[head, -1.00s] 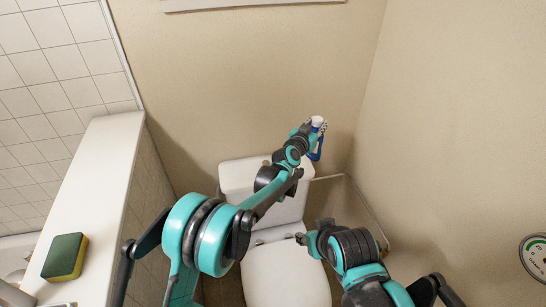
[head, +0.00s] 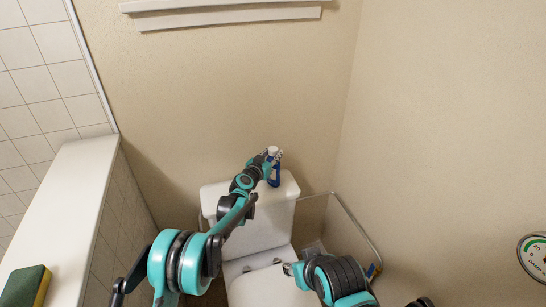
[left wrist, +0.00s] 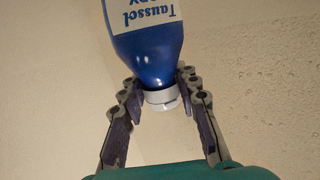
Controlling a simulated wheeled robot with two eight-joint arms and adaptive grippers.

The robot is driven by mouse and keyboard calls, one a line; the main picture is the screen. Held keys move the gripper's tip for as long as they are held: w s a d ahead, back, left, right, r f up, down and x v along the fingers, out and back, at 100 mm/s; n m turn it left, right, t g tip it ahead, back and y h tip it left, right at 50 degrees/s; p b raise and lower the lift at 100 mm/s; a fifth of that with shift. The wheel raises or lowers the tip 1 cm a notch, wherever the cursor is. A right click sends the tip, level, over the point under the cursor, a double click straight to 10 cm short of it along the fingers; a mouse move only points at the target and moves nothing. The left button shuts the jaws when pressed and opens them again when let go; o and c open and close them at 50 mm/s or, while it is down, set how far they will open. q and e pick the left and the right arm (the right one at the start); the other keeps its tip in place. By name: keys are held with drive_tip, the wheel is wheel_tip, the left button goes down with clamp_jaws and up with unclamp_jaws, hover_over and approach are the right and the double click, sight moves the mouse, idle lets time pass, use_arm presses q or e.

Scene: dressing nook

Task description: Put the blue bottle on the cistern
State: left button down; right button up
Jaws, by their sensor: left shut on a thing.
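The blue bottle (head: 275,177) with a white cap shows in the head view, roughly upright over the right part of the white cistern (head: 222,195) lid. I cannot tell whether its base touches the lid. My left gripper (head: 270,158) is shut on the bottle near its cap. In the left wrist view the bottle (left wrist: 148,55) lies between the two fingers (left wrist: 160,98), which flank its shoulder and white cap; its label appears upside down. My right gripper (head: 291,270) is low over the toilet, empty as far as I see; its fingers are too small to read.
The white toilet lid (head: 262,288) is in front of the cistern. A tiled ledge (head: 75,190) with a green and yellow sponge (head: 24,287) runs along the left. A rail (head: 352,222) is right of the cistern, with beige walls behind and right. The lid's left part is clear.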

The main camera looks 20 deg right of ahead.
use_arm(q)
drive_tip(key=shift+r, duration=0.15)
drive_tip(key=shift+f, duration=0.25)
drive_tip(key=c, duration=1.1)
unclamp_jaws()
drive_tip(key=shift+r, duration=0.15)
